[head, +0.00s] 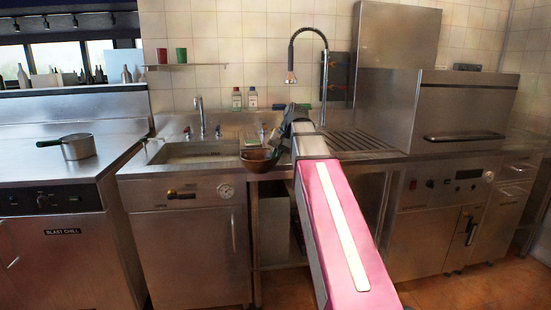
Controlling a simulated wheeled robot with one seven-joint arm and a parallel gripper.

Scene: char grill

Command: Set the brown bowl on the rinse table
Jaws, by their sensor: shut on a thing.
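The brown bowl (258,160) is held at the end of my arm, at the front edge of the steel counter. My gripper (272,145) is shut on the bowl's right side; the fingertips are small and partly hidden by my wrist. The bowl looks upright. I cannot tell whether it touches the counter. The rinse table appears to be the steel counter with the ribbed drainboard (357,141), right of my wrist and under the tall spring faucet (325,80).
A sink basin (198,152) with a tap lies left of the bowl. Two bottles (245,99) stand at the back wall. A steel dishwasher hood (465,110) bounds the right. A pot (78,146) sits on the left counter. The drainboard's ribbed surface looks clear.

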